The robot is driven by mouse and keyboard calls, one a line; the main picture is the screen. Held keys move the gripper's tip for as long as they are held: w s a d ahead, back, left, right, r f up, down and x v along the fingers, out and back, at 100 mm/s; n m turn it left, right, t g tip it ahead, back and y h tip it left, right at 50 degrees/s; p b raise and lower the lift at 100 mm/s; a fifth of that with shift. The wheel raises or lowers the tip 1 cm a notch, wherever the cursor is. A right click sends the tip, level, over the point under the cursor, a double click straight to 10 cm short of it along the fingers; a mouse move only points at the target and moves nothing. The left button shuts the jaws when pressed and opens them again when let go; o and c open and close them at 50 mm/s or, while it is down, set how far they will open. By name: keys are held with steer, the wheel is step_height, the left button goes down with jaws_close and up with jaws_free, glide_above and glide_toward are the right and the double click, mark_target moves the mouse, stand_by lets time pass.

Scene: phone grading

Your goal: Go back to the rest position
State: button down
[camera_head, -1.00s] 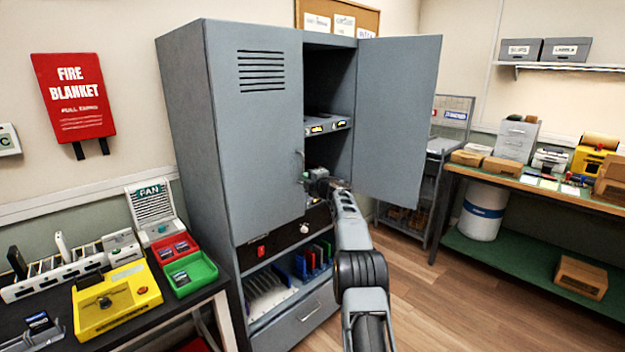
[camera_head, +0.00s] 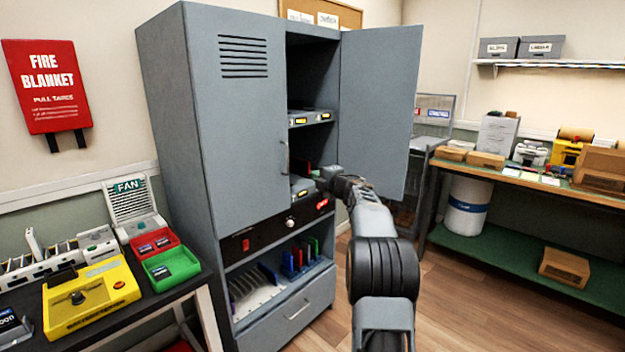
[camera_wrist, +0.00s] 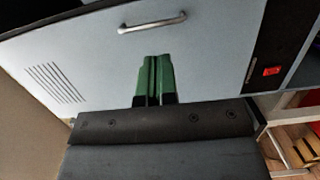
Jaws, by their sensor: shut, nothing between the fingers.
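My gripper (camera_wrist: 155,78) shows in the wrist view with its two green fingers together and nothing between them. Behind the fingers is the grey left door of the cabinet, with its bar handle (camera_wrist: 152,22). In the head view my arm reaches toward the open right half of the grey cabinet (camera_head: 160,120). My gripper (camera_head: 314,174) is small there, in front of the opening near the middle shelf; its fingers are hard to make out. The left cabinet door (camera_head: 238,130) is shut and the right door (camera_head: 378,115) stands open.
A black panel with a red switch (camera_head: 246,245) lies below the doors, above an open shelf with coloured items. A bench with a yellow box (camera_head: 92,297), red tray (camera_head: 155,243) and green tray (camera_head: 171,265) is at left. A wooden-topped workbench (camera_head: 540,187) is at right.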

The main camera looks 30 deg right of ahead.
steer(key=s+d+f+m+g+h, duration=0.2)
steer(key=d+f+m+h, duration=0.4)
steer(key=m, duration=0.1)
steer(key=s+a+f+m+g+h+p, duration=0.1)
steer(key=s+f+m+g+h+p, duration=0.15)
steer(key=s+m+g, duration=0.45)
steer(key=s+a+f+m+g+y+p, duration=0.1)
steer(key=s+a+m+g+y+p, duration=0.5)
steer(key=s+a, duration=1.7)
steer(key=s+a+r+p, duration=0.3)
steer(key=a, duration=0.2)
steer(key=s+a+r+n+p, duration=0.1)
steer(key=s+a+r+p, duration=0.1)
steer(key=a, duration=0.4)
steer(key=shift+s+r+t+y+p, duration=0.3)
steer(key=shift+s+r+y+p, duration=0.15)
steer(key=shift+r, duration=0.1)
